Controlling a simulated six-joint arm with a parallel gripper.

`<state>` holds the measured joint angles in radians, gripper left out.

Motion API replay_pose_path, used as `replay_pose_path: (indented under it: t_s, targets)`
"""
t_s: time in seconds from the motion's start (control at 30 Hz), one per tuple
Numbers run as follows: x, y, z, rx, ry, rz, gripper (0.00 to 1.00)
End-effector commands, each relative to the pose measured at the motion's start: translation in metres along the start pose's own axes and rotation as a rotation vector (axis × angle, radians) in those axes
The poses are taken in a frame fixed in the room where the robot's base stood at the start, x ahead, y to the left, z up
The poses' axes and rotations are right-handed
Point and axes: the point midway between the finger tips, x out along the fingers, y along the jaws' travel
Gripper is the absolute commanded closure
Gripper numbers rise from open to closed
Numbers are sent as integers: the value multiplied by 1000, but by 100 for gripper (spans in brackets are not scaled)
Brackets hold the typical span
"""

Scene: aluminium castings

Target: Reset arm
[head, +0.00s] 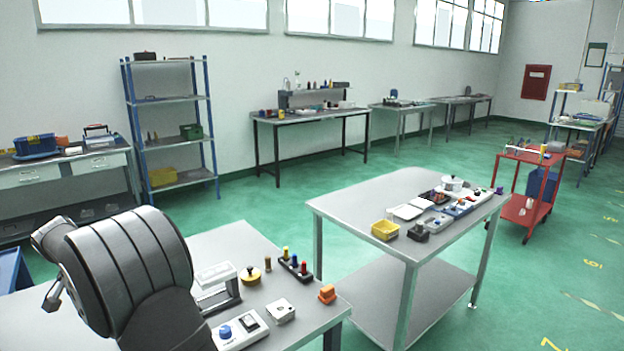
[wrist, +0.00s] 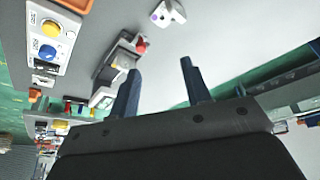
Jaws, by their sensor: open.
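My gripper (wrist: 159,66) shows in the wrist view with its two dark fingers apart and nothing between them. Grey surface and a small white part with a purple dot (wrist: 167,12) show beyond the fingertips. In the head view my dark arm fills the lower left, over the near grey table (head: 225,243); the fingers cannot be made out there.
On the near table are a white box with a blue knob (head: 238,331), a white block (head: 281,311), a yellow-topped round part (head: 251,275) and an orange part (head: 327,293). A second table (head: 370,200) holds a yellow bin (head: 385,230).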

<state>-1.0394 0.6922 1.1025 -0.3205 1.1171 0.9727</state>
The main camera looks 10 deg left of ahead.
Motion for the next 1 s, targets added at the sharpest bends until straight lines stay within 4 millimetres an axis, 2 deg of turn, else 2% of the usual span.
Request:
replay_pose_path:
  t_s: [0.3,0.6,1.0]
  targets:
    - [43,-40,30,-221,-8,-87,56]
    - [75,-71,56,-399,1,-162,56]
    - [86,-82,66,-466,8,-191,56]
